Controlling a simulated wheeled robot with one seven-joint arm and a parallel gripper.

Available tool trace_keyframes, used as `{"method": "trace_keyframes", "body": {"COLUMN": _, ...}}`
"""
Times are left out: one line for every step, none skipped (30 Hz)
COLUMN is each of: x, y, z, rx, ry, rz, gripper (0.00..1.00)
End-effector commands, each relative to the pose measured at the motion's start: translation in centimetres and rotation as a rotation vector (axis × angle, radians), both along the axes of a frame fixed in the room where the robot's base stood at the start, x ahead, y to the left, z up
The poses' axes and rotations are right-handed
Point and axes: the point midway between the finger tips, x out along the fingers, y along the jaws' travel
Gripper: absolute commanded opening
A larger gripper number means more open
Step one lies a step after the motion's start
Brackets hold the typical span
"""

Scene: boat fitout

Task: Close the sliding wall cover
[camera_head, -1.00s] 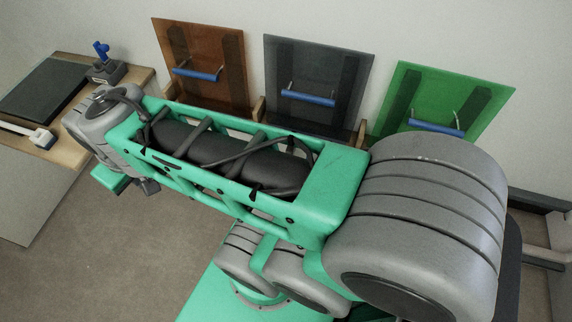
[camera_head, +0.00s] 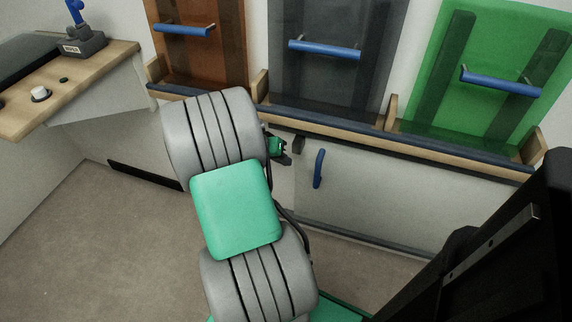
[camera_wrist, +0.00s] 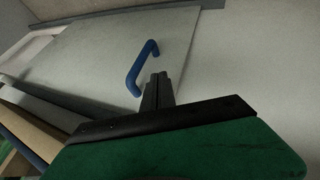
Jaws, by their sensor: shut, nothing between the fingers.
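A pale sliding wall cover (camera_head: 385,205) with an upright blue handle (camera_head: 319,168) sits low on the wall, below the shelf, in the head view. In the wrist view the cover (camera_wrist: 100,55) fills the upper left, and its blue handle (camera_wrist: 142,68) stands just beyond my fingertips. My gripper (camera_head: 287,158) is left of the handle in the head view, partly hidden behind my arm. In the wrist view my gripper (camera_wrist: 157,78) is shut and empty, close to the handle; I cannot tell whether they touch. My arm and body hide parts of the cover's surroundings.
Orange (camera_head: 200,45), grey (camera_head: 335,60) and green (camera_head: 490,80) see-through panels with blue bar handles stand above a wood-and-dark shelf (camera_head: 330,117). A wooden bench (camera_head: 90,85) with a blue-topped device (camera_head: 80,42) is at left. Floor at lower left is clear.

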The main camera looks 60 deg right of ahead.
Motion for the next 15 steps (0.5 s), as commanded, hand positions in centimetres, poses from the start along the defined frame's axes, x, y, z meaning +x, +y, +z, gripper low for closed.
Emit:
{"method": "trace_keyframes", "body": {"x": -0.5, "y": -0.5, "z": -1.4, "rx": 0.002, "ry": 0.003, "rz": -0.003, "gripper": 0.0}}
{"method": "trace_keyframes", "body": {"x": -0.7, "y": -0.9, "z": -1.9, "rx": 0.002, "ry": 0.002, "rz": -0.004, "gripper": 0.0}}
{"method": "trace_keyframes", "body": {"x": -0.9, "y": -1.3, "z": -2.6, "rx": 0.002, "ry": 0.002, "rz": -0.002, "gripper": 0.0}}
{"method": "trace_keyframes", "body": {"x": -1.1, "y": -1.7, "z": -3.1, "rx": 0.002, "ry": 0.001, "rz": -0.002, "gripper": 0.0}}
{"method": "trace_keyframes", "body": {"x": -1.4, "y": -2.0, "z": -3.7, "rx": 0.003, "ry": 0.002, "rz": -0.003, "gripper": 0.0}}
{"method": "trace_keyframes", "body": {"x": -1.6, "y": -2.4, "z": -4.4, "rx": 0.002, "ry": 0.003, "rz": -0.001, "gripper": 0.0}}
{"method": "trace_keyframes", "body": {"x": -1.8, "y": -2.8, "z": -4.9, "rx": 0.003, "ry": 0.002, "rz": -0.001, "gripper": 0.0}}
{"method": "trace_keyframes", "body": {"x": -2.0, "y": -3.1, "z": -5.4, "rx": 0.003, "ry": 0.002, "rz": -0.001, "gripper": 0.0}}
{"method": "trace_keyframes", "body": {"x": -2.4, "y": -3.5, "z": -5.8, "rx": 0.001, "ry": 0.0, "rz": -0.002, "gripper": 0.0}}
{"method": "trace_keyframes", "body": {"x": -3.1, "y": -3.8, "z": -5.4, "rx": -0.001, "ry": -0.002, "rz": -0.003, "gripper": 0.0}}
{"method": "trace_keyframes", "body": {"x": -3.5, "y": -3.9, "z": -5.4, "rx": -0.001, "ry": -0.002, "rz": -0.002, "gripper": 0.0}}
{"method": "trace_keyframes", "body": {"x": -4.2, "y": -4.1, "z": -5.3, "rx": -0.001, "ry": -0.003, "rz": -0.003, "gripper": 0.0}}
{"method": "trace_keyframes", "body": {"x": -4.5, "y": -4.2, "z": -5.4, "rx": 0.0, "ry": -0.002, "rz": -0.001, "gripper": 0.0}}
{"method": "trace_keyframes", "body": {"x": -4.8, "y": -4.3, "z": -5.4, "rx": 0.001, "ry": -0.002, "rz": 0.0, "gripper": 0.0}}
{"method": "trace_keyframes", "body": {"x": -5.2, "y": -4.4, "z": -5.4, "rx": 0.002, "ry": -0.002, "rz": 0.0, "gripper": 0.0}}
